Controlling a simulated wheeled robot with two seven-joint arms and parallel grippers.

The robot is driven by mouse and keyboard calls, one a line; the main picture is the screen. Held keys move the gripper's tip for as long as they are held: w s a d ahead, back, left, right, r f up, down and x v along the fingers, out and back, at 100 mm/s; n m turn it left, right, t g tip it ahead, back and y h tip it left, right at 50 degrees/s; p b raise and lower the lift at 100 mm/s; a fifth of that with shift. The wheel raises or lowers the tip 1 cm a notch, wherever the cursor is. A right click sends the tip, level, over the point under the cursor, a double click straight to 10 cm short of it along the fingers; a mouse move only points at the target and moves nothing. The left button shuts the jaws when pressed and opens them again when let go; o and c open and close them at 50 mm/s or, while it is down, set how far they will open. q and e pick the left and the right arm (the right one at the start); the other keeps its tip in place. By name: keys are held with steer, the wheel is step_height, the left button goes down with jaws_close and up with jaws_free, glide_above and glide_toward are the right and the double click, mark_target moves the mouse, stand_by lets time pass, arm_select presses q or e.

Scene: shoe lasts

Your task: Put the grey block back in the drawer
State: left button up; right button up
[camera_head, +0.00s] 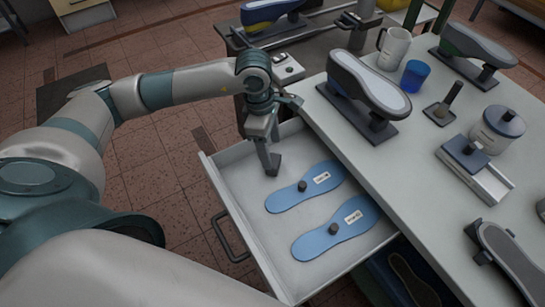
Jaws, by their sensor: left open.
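A pulled-out white drawer (225,182) sticks out from the left side of the light table. Two blue sole-shaped pieces, an upper one (287,200) and a lower one (326,241), lie in it, each with a dark knob and a white label. My left gripper (268,158) is open and points down over the back left part of the drawer, left of the upper blue piece. A dark grey shape at its tip may be a finger or a small block; I cannot tell. I cannot make out a separate grey block with certainty. My right gripper is out of view.
The light table (420,165) carries a large shoe last (368,85), a white mug (394,47), a blue cup (414,76), a lidded jar (497,128) and more lasts. A darker bench (313,45) stands behind. The drawer's handle (228,240) faces left.

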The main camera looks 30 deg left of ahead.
arm_select(q)
steer(key=shift+a+r, duration=0.15)
steer(key=shift+r, duration=0.75)
steer(key=r, duration=0.2)
steer(key=r+b, duration=0.1)
steer(key=r, duration=0.1)
steer(key=shift+s+a, duration=0.1)
steer(key=shift+a, duration=0.15)
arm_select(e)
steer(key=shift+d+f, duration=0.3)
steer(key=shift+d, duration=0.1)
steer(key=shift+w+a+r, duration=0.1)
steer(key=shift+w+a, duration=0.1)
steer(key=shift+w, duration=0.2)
arm_select(q)
steer(key=shift+a, duration=0.1)
